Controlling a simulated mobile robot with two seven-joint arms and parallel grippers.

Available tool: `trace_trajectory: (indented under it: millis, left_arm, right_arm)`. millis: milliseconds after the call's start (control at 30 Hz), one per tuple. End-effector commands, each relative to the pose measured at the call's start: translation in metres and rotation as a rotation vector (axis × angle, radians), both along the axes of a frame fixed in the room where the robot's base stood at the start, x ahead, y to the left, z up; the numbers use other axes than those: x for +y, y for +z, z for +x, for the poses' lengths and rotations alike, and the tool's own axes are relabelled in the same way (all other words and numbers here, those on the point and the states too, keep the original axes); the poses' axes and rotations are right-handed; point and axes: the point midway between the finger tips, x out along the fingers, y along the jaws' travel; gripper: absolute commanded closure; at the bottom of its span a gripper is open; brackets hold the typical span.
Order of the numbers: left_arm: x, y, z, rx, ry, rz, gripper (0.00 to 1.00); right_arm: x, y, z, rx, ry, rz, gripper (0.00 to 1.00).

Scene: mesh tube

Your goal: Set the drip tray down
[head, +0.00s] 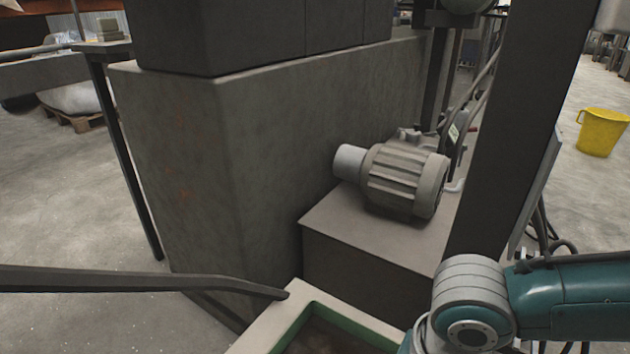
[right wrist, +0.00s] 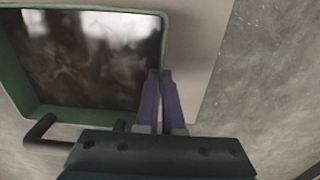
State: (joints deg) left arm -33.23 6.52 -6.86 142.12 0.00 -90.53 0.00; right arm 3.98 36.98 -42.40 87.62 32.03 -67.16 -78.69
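The drip tray is a rectangular green tray with a dark, glossy, smoky-looking inside (right wrist: 90,50). In the head view, part of its green wall (head: 300,330) shows at the bottom edge, inside a pale surround. In the right wrist view, the purple fingers of my right gripper (right wrist: 159,76) are close together, one on each side of the tray's right wall near a corner. They look shut on that wall; the exact contact is hard to see. In the head view the right gripper is hidden below the frame. My left gripper is not in view.
The pale surround (head: 375,322) borders the tray. A grey motor (head: 395,185) sits on a block behind it, beside a large grey housing (head: 265,170). A dark bar (head: 150,282) crosses from the left. A yellow bucket (head: 601,132) stands far right.

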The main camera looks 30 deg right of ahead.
Motion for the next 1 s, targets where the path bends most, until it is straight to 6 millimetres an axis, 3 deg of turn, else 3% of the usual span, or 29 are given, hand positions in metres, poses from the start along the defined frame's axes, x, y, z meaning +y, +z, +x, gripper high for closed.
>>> trace_trajectory:
  millis: [167,400,767,800,1000]
  left_arm:
    - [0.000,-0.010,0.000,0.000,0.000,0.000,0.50]
    - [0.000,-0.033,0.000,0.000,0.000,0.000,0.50]
    - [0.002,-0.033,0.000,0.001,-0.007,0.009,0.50]
    - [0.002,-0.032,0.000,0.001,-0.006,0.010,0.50]
    - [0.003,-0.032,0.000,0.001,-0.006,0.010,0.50]
  right_arm:
    - [0.000,-0.014,0.001,-0.004,-0.001,0.002,1.00]
    - [0.000,-0.048,0.001,-0.004,-0.001,0.002,1.00]
    - [0.000,-0.050,0.001,-0.003,0.000,0.000,1.00]
    - [0.000,-0.049,0.000,0.000,0.000,0.000,0.92]
    - [0.000,-0.049,0.000,-0.001,0.000,0.000,0.69]
